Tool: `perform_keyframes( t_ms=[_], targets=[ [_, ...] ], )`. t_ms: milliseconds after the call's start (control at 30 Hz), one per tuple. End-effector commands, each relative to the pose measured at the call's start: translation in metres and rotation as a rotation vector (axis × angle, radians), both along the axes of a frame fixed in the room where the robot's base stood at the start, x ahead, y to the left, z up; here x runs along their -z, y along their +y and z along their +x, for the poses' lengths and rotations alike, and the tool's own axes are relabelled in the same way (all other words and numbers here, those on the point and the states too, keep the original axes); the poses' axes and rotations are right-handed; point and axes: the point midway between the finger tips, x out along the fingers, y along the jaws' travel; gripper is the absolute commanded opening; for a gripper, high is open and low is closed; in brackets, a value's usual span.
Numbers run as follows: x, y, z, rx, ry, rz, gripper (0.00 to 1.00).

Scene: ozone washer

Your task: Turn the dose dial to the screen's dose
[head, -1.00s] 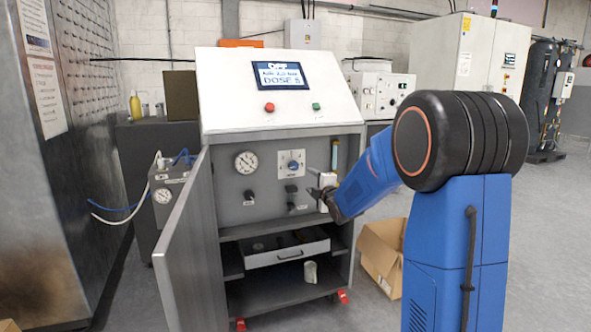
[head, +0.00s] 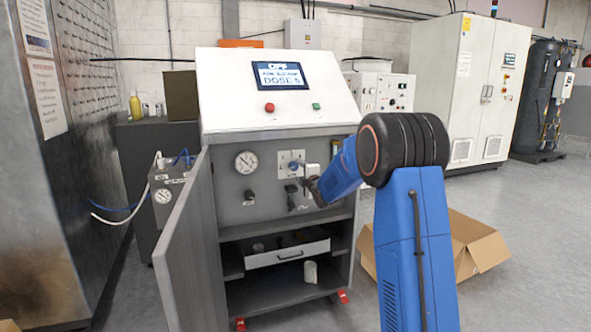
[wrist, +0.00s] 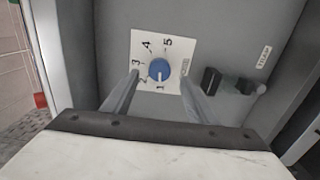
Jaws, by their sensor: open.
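The blue dose dial (wrist: 156,68) sits on a white plate marked 1 to 5 in the wrist view. Its pale pointer mark points down, near the 1. In the head view the dial (head: 294,166) is on the grey panel. The screen (head: 280,76) above reads DOSE 5. My gripper (wrist: 159,77) is open, with one finger to each side of the dial in the picture. I cannot tell whether the tips reach the knob's depth. In the head view my gripper (head: 302,174) is just in front of the dial plate, partly covering it.
A round gauge (head: 246,162) is left of the dial. Dark knobs (wrist: 212,80) stand on the panel beside the dial. The cabinet door (head: 190,250) hangs open at left. A drawer (head: 288,253) is below, and a cardboard box (head: 478,245) lies on the floor at right.

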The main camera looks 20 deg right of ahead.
Motion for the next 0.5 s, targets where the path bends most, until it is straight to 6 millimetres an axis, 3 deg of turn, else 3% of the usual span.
perform_keyframes(
  t_ms=[200,500],
  targets=[
    [0.000,0.000,0.034,0.000,0.000,0.000,0.53],
    [0.000,0.000,0.053,0.001,0.000,0.000,0.53]
  ],
)
